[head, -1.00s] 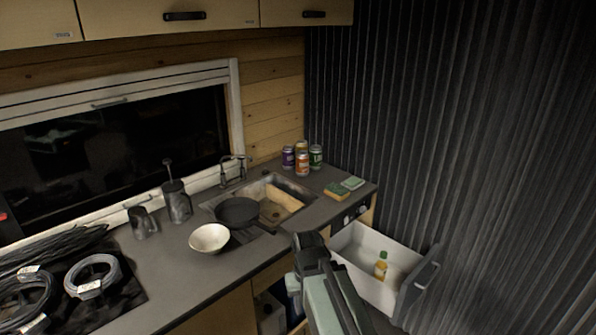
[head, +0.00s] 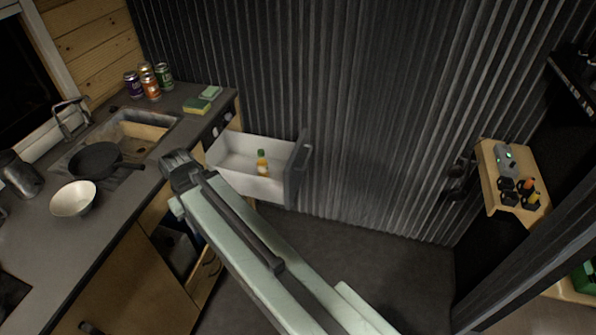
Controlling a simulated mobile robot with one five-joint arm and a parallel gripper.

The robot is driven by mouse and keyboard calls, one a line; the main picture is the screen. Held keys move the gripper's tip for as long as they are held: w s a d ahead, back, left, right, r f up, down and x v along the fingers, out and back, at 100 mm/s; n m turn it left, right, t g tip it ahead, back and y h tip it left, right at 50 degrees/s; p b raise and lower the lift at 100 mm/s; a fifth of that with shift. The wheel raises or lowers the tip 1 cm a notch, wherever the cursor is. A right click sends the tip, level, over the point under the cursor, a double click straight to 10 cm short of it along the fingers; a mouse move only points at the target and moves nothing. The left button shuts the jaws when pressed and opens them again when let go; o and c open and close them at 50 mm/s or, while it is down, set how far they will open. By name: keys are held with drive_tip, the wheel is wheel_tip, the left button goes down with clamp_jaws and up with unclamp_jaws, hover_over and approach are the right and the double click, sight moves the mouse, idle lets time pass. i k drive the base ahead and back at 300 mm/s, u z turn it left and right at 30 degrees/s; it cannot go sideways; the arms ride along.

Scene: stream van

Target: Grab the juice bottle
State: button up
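A small juice bottle (head: 262,165) with yellow-orange contents and a green cap stands upright in an open white drawer (head: 240,183). The drawer juts out from the end of the counter. My gripper (head: 180,166) is at the end of my extended arm, left of the drawer and nearer to me in the picture, apart from the bottle. Its fingers are dark and small, so I cannot tell whether they are open or shut.
The counter (head: 112,205) at left holds a white bowl (head: 73,198), a dark pan (head: 95,158), several cans (head: 151,88) and sponges (head: 197,106). A dark corrugated wall (head: 380,130) stands behind the drawer. Floor (head: 340,255) is clear. A wooden shelf (head: 488,190) is at right.

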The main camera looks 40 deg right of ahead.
sight(262, 164)
drive_tip(key=u, duration=3.6)
drive_tip(key=k, duration=1.2)
drive_tip(key=z, duration=1.45)
